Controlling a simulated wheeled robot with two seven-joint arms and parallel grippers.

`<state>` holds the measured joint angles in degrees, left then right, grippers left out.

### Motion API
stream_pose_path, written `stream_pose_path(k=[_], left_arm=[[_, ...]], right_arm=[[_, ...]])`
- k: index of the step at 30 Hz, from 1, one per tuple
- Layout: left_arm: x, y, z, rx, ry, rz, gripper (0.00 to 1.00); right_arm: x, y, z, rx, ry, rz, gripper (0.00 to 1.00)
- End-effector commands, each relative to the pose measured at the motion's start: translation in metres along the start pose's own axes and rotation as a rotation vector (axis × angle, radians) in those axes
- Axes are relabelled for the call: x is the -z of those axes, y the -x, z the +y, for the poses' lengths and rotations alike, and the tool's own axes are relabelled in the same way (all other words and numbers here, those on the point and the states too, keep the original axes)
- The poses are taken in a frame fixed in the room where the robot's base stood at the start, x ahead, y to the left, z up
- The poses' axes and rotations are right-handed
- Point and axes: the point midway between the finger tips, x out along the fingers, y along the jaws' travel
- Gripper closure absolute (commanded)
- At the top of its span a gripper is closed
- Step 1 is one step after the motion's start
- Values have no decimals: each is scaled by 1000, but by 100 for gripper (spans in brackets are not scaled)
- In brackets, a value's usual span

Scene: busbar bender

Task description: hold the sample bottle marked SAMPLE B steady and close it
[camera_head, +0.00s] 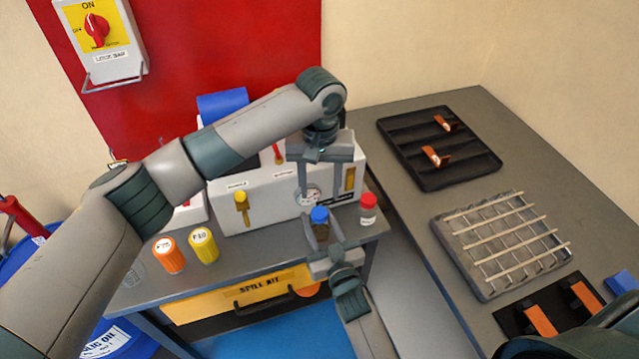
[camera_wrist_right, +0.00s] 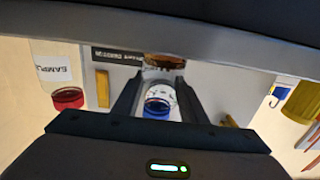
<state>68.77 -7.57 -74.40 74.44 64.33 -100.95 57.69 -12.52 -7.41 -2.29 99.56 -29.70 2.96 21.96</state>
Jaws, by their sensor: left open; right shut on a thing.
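A brown bottle (camera_head: 320,230) with a blue cap (camera_head: 320,214) stands at the bench's front edge. My right gripper (camera_head: 323,243) reaches it from the front and is shut on its body. In the right wrist view, which is upside down, the blue cap (camera_wrist_right: 157,106) shows between my fingers and brown (camera_wrist_right: 165,62) shows beyond. I cannot read its marking or tell how tightly the cap sits. My left gripper (camera_head: 320,196) points down, open and empty, just above the cap, with one finger to each side.
A red-capped bottle (camera_head: 368,210) stands close by on the right; its label partly reads SAMPL. Orange (camera_head: 169,256) and yellow (camera_head: 203,246) containers stand left. A white machine (camera_head: 270,200) is close behind. The right table holds a black tray (camera_head: 415,160) and wire rack (camera_head: 465,265).

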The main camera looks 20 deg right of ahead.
Motion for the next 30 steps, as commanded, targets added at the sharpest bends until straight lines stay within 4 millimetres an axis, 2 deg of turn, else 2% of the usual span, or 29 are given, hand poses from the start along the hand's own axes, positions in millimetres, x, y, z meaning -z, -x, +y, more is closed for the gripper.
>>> stream_pose_path(k=[9, 15, 21, 30], left_arm=[[0, 3, 0, -1, 461, 0, 55], [0, 4, -1, 0, 667, 0, 55], [0, 5, -1, 0, 751, 0, 55], [0, 5, -1, 0, 758, 0, 55]], right_arm=[[0, 0, 0, 0, 0, 0, 100], [0, 0, 0, 0, 0, 0, 100], [0, 0, 0, 0, 0, 0, 100], [0, 0, 0, 0, 0, 0, 100]])
